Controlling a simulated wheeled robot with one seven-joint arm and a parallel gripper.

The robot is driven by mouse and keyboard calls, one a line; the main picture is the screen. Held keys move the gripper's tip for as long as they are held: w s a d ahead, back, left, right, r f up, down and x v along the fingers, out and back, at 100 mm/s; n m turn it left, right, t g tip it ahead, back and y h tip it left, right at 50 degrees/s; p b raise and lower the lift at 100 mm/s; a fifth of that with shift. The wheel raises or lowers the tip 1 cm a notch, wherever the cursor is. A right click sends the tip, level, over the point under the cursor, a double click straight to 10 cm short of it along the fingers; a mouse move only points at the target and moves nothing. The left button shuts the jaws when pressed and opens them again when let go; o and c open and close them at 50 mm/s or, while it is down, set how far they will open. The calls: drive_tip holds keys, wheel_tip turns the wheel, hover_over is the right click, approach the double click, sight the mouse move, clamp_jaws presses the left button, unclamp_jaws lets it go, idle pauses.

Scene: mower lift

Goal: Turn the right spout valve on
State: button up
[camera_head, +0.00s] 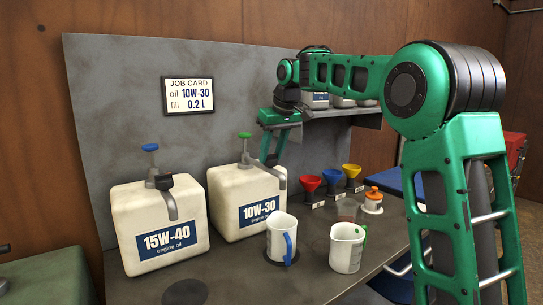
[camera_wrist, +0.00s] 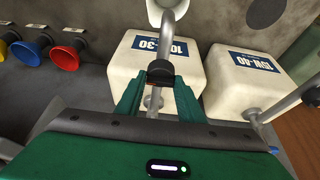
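The right jug (camera_head: 233,207), cream and labelled 10W-30, stands on the grey bench with a green-topped pump handle and a grey curved spout (camera_head: 278,175). Its black valve piece (camera_wrist: 160,72) shows at the base of the spout in the wrist view. My gripper (camera_head: 270,160) reaches down over this jug from behind the spout. In the wrist view its two green fingers (camera_wrist: 159,90) are apart, one on each side of the valve. I cannot tell whether they touch it. The valve is mostly hidden by the gripper in the head view.
The left jug (camera_head: 155,235), labelled 15W-40, has a blue-topped handle. A white mug (camera_head: 278,230) with a blue handle stands below the right spout on a dark disc. A measuring jug (camera_head: 345,250) stands beside it. Red (camera_head: 309,185), blue and yellow funnels stand behind.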

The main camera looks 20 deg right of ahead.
drive_tip(key=shift+c, duration=0.5)
drive_tip(key=shift+d+m, duration=0.1)
drive_tip(key=shift+m, duration=0.2)
drive_tip(key=m, duration=0.1)
drive_tip(key=m+h, duration=0.1)
drive_tip(key=shift+a+m, duration=0.2)
drive_tip(key=shift+m, duration=0.2)
drive_tip(key=m+h, duration=0.2)
drive_tip(key=m, duration=0.3)
drive_tip(key=shift+a, duration=0.2)
drive_tip(key=m+h, duration=0.1)
drive_tip(key=m, duration=0.1)
drive_tip(key=m+g, duration=0.1)
drive_tip(key=m, duration=0.1)
drive_tip(key=shift+w+a+m+h, duration=0.15)
drive_tip(key=shift+m+h, duration=0.25)
drive_tip(key=m, duration=0.2)
drive_tip(key=m+g, duration=0.1)
drive_tip(key=m, duration=0.1)
drive_tip(key=shift+w+a+r+g+h, duration=0.1)
drive_tip(key=shift+w+r+g+h, duration=0.05)
drive_tip(key=shift+g+h, duration=0.2)
drive_tip(key=shift+o, duration=0.2)
drive_tip(key=shift+m, duration=0.3)
